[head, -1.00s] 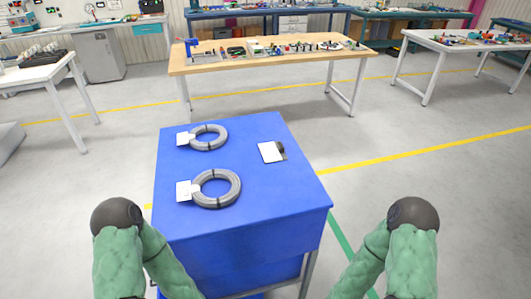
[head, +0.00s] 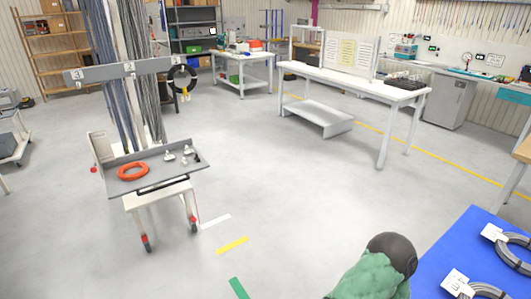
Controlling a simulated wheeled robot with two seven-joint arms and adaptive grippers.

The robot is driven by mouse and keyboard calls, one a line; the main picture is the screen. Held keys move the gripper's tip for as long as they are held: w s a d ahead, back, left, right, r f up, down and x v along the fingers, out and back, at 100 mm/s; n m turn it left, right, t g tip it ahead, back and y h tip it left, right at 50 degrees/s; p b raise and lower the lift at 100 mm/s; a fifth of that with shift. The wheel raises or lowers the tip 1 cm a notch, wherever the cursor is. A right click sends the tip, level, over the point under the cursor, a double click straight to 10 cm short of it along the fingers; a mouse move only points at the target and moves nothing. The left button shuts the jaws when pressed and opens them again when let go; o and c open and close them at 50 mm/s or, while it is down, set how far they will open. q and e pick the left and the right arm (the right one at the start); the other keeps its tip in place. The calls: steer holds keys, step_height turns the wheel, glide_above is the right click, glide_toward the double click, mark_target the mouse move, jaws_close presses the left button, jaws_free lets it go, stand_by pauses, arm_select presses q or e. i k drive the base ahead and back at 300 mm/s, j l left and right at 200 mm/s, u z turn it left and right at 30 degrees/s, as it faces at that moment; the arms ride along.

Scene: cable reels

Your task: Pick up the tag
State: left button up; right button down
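Two white tags show at the lower right of the head view, an upper tag (head: 494,233) and a lower tag (head: 456,284). Each is attached to a grey cable coil on a blue table (head: 452,245). The upper coil (head: 507,252) and the lower coil (head: 487,290) are both cut by the picture edge. My green arm with a dark round joint stands just left of the table. Neither of my grippers is in view.
A grey workstation (head: 125,182) at the left holds an orange coil (head: 133,171) and small parts. A white table (head: 345,82) stands behind.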

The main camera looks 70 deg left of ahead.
mark_target(188, 150)
steer(key=j+u, duration=0.15)
steer(key=u, duration=1.4)
steer(key=i+j+u, duration=0.2)
steer(key=j+u, duration=0.25)
steer(key=i+j+u, duration=0.15)
steer(key=u, duration=0.3)
steer(key=i+j+u, duration=0.15)
steer(key=i+u, duration=0.3)
steer(key=i+j+u, duration=0.1)
steer(key=i, duration=0.35)
